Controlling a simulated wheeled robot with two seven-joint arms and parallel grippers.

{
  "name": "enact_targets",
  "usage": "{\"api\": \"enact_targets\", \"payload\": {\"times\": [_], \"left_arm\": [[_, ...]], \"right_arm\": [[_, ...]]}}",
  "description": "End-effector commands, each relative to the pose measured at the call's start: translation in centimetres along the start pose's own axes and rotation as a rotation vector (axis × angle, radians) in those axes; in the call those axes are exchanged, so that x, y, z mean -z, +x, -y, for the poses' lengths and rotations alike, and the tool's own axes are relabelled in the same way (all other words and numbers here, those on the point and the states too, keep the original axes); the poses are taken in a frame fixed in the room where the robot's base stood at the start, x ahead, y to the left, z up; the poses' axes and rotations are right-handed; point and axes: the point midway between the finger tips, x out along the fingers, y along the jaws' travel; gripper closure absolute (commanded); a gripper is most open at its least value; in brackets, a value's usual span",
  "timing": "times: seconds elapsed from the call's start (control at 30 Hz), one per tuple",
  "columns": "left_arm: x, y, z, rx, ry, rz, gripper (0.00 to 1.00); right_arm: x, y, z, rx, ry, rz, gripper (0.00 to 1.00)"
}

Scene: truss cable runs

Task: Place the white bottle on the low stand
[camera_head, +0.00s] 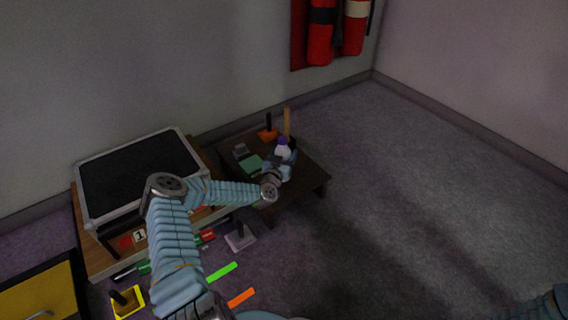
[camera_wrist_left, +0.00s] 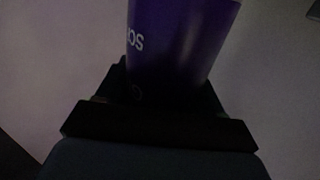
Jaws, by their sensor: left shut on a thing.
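A small white bottle with a purple top (camera_head: 283,147) is at my left gripper (camera_head: 284,158), over the dark brown low stand (camera_head: 308,184). I cannot tell whether its base touches the stand. In the left wrist view a purple surface with white lettering (camera_wrist_left: 180,45) stands between the dark jaws (camera_wrist_left: 172,95), which are shut on it. The bottle's lower part is hidden by the gripper in the head view. My right gripper is out of view.
A green block (camera_head: 250,164), a grey item (camera_head: 240,151) and an orange-based black post (camera_head: 268,133) are on the dark stand. A tan upright stick (camera_head: 287,122) stands behind the bottle. A black-topped case (camera_head: 137,175) is at left. Floor at right is clear.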

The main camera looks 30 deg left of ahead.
Motion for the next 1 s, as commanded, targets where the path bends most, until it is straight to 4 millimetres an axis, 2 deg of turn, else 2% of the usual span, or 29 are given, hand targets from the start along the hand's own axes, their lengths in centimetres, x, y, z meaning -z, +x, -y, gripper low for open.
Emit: {"api": "enact_targets", "payload": {"times": [0.1,0.3,0.67,0.7,0.87,1.0], "left_arm": [[-0.9,0.6,0.2,0.002,-0.001,-0.001,0.77],[-3.7,0.6,0.1,0.001,-0.001,0.000,0.77],[-4.1,0.6,0.1,0.000,0.001,-0.001,0.77],[-4.1,0.5,0.1,0.000,0.001,0.000,0.30],[-4.0,0.5,0.1,0.000,0.000,0.001,0.08],[-4.0,0.5,0.1,0.000,0.000,0.001,0.08]], "right_arm": [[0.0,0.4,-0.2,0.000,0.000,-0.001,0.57],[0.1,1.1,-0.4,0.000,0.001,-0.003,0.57],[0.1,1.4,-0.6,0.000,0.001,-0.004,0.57],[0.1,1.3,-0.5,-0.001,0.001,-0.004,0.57],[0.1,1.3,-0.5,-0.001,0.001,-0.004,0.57],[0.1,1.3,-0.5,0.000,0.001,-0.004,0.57]]}}
